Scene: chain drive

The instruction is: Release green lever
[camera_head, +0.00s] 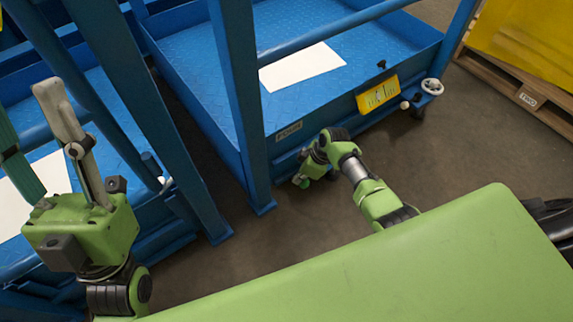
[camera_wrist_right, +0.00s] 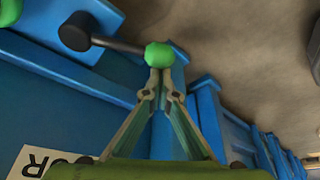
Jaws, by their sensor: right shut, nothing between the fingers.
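The green lever shows in the right wrist view as a round green knob (camera_wrist_right: 158,55) on a black rod that runs left to a dark round pivot on a blue frame. My right gripper (camera_wrist_right: 160,80) is shut with nothing between its fingers. Its tips point at the knob and overlap its lower edge; I cannot tell whether they touch. In the head view my right gripper (camera_head: 308,170) is low beside the blue cart's front edge, its fingertips hidden. My left gripper (camera_head: 28,100) is at the far left, fingers up, apart and empty.
A blue cart (camera_head: 200,70) with a white sheet (camera_head: 301,66), a yellow label (camera_head: 378,95) and a white handwheel (camera_head: 432,87) stands ahead. Blue posts rise between my arms. A wooden pallet (camera_head: 519,93) with a yellow load is at right. Brown floor is clear in front.

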